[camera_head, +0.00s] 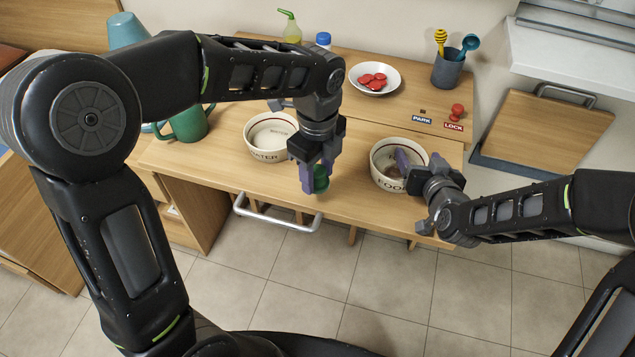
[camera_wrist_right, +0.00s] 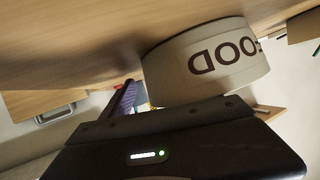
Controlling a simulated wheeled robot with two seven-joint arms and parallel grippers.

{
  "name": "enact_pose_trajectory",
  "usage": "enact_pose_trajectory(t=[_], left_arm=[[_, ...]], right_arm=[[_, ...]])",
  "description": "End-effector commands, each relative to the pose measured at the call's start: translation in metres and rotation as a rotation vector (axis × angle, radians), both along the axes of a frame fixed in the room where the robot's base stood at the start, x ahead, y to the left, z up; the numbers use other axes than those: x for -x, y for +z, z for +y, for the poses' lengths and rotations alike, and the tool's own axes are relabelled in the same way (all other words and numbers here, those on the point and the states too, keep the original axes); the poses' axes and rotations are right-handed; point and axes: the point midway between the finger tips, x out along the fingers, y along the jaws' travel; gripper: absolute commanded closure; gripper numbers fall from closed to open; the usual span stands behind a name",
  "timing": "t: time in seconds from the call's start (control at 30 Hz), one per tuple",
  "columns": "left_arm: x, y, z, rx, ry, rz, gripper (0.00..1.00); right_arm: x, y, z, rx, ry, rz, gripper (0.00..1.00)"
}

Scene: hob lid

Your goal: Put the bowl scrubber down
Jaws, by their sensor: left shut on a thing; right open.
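My left gripper (camera_head: 315,182) is shut on a green thing (camera_head: 321,179), probably the bowl scrubber, above the front of the wooden counter between the two bowls. The jaws hide much of it. The cream FOOD bowl (camera_head: 378,176) stands to its right. My right gripper (camera_head: 408,170) is open at the FOOD bowl, with a purple finger over or inside its rim. The FOOD bowl also shows upside down in the right wrist view (camera_wrist_right: 225,62), close to the gripper. I cannot tell whether the finger touches the bowl. The cream WATER bowl (camera_head: 268,153) stands to the left.
A white plate (camera_head: 392,84) with red pieces, a grey utensil cup (camera_head: 447,70) and a red stamp-like knob (camera_head: 457,111) by the PARK and LOCK labels stand behind. A green mug (camera_head: 188,125) stands at left. A metal rail (camera_head: 280,219) runs along the counter's front.

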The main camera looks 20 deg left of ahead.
Motion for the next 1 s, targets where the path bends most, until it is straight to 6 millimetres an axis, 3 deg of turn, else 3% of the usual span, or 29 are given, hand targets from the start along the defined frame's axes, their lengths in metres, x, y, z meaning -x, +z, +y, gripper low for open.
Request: enact_pose_trajectory(t=[0.17, 0.4, 0.8, 0.83, 1.0], left_arm=[[0.001, -0.006, 0.0, -0.001, -0.001, 0.003, 1.0], [0.001, -0.036, 0.0, -0.001, -0.001, 0.002, 1.0], [0.0, -0.04, 0.0, 0.0, 0.0, 0.001, 1.0], [0.0, -0.04, 0.0, 0.0, 0.0, 0.0, 0.53], [0.0, -0.04, 0.0, 0.0, -0.001, 0.0, 0.39]], right_arm=[[0.0, 0.0, 0.0, 0.0, 0.0, 0.0, 0.29], [0.0, 0.0, 0.0, 0.0, 0.0, 0.0, 0.29], [0.0, 0.0, 0.0, 0.0, 0.0, 0.0, 0.29], [0.0, 0.0, 0.0, 0.0, 0.0, 0.0, 0.29], [0.0, 0.0, 0.0, 0.0, 0.0, 0.0, 0.29]])
